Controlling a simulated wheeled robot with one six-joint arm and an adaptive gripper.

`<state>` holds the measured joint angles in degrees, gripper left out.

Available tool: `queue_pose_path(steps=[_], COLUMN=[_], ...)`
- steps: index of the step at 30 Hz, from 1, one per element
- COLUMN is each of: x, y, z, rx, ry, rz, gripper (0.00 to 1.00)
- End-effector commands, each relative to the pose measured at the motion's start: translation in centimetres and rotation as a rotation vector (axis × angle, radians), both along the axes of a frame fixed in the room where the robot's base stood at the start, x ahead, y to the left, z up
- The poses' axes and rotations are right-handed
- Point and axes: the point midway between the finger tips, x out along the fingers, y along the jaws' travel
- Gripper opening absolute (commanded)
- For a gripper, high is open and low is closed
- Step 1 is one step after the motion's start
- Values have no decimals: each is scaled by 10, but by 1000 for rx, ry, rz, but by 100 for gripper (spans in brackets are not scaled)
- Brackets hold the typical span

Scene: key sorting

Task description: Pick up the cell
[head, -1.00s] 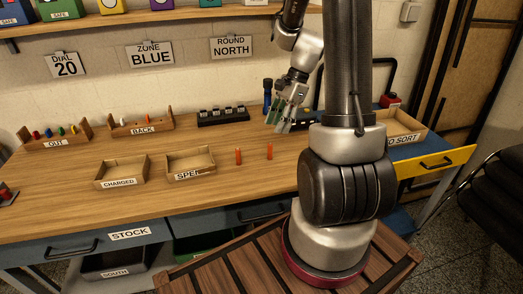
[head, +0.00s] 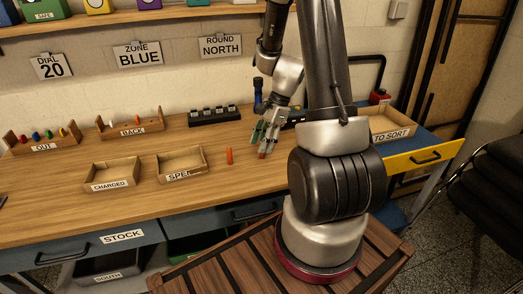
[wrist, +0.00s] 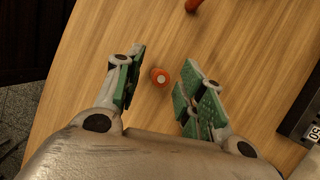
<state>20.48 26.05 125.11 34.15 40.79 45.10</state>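Two orange cells stand on the wooden table. One cell (head: 229,156) stands alone in the head view, right of the SPENT tray; an orange piece also shows at the top edge of the wrist view (wrist: 193,5). The other cell (wrist: 160,77) stands upright with its pale round end up, between my gripper's fingers in the wrist view. In the head view only a small part of it (head: 262,155) shows under the fingers. My gripper (head: 265,139) is open, pointing down, with green-padded fingers on both sides of this cell. Gaps show on both sides of it.
The CHARGED tray (head: 112,187) and SPENT tray (head: 180,176) sit to the left and look empty. A black rack (head: 214,123) stands behind. The OUT rack (head: 44,148) and BACK rack (head: 132,132) are farther left. A TO SORT tray (head: 390,136) is at right.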

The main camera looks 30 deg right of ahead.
Motion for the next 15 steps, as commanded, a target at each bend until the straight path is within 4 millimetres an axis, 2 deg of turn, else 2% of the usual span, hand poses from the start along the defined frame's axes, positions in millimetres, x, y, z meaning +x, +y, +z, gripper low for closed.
queue_pose_path(steps=[1,5,6,15], x=[0,0,0,0], y=[0,0,0,0], z=[0,0,0,2], rx=[0,0,0,0], ry=[0,0,0,-1], rz=[0,0,0,0], gripper=[26,2,0,0])
